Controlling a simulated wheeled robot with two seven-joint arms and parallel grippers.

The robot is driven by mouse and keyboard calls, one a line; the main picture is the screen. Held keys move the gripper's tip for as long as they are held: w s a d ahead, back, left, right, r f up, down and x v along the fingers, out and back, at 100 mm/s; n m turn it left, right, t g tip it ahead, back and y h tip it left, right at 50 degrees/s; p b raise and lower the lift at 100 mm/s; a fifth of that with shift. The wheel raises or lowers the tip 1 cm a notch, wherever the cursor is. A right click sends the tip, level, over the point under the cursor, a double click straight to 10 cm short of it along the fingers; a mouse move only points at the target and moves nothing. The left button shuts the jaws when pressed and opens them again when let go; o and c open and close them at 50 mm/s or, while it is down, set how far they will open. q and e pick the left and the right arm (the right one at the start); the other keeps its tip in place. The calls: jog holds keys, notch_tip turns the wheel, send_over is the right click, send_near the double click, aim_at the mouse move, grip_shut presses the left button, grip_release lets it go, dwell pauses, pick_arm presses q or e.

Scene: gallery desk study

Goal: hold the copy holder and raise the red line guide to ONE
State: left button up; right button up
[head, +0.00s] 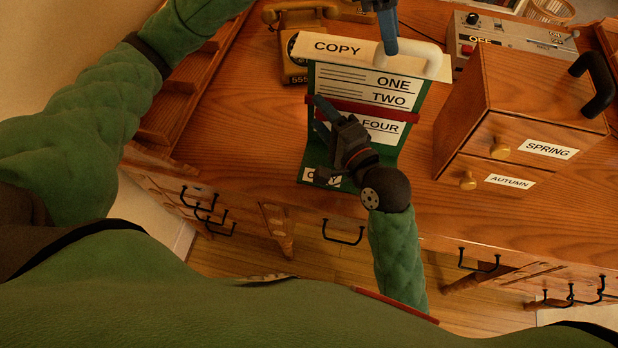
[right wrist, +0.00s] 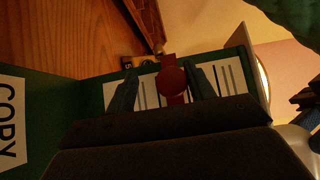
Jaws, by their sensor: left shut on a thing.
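The green copy holder (head: 411,117) stands tilted on the desk with a white sheet reading ONE, TWO and FOUR. The red line guide (head: 385,111) lies across it, between TWO and FOUR. My left gripper (head: 390,46) is shut on the holder's white handle (head: 432,62) at the top. My right gripper (head: 322,112) is at the holder's left side, by the guide's left end. In the right wrist view its blue fingers stand apart, with the guide's round red knob (right wrist: 172,80) between them and gaps on both sides.
A yellow telephone (head: 290,50) stands behind the holder at the left. A wooden drawer box (head: 490,125) labelled SPRING and AUTUMN stands close at the right. A grey switch box (head: 480,40) is behind it. Bare desk (head: 240,120) lies left of the holder.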

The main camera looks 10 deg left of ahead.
jog(key=f, duration=0.6)
jog(key=shift+s+d+f, duration=0.25)
jog(key=shift+s+f, duration=0.05)
jog(key=shift+f, duration=0.05)
jog(key=v, duration=1.1)
jog(key=shift+s, duration=0.4)
jog(key=s+a+f+n+g, duration=0.1)
jog(key=s+a+f+n, duration=0.2)
jog(key=s+a+n, duration=0.5)
notch_tip(320, 180, down, 8)
jog(key=s+d+n+g+h, duration=0.1)
jog(key=s+n+g, duration=0.1)
jog(key=s+g, duration=0.1)
jog(key=shift+d+r, duration=0.15)
jog(key=shift+d, duration=0.1)
jog(key=shift+w, duration=0.1)
jog(key=w+d+r+m+t, duration=0.1)
jog(key=w+d+r+m, duration=0.1)
jog(key=w+r+m, duration=0.1)
jog(key=w+d+r+m+t, duration=0.1)
jog(key=w+d+r+m, duration=0.1)
jog(key=w+r+m, duration=0.1)
jog(key=w+d+r+m+t, duration=0.2)
jog(key=w+r+m, duration=0.2)
jog(key=w+r, duration=0.1)
jog(key=shift+w+d+r+y, duration=0.3)
jog(key=shift+y, duration=0.1)
jog(key=x, duration=1.2)
jog(key=shift+r, duration=0.15)
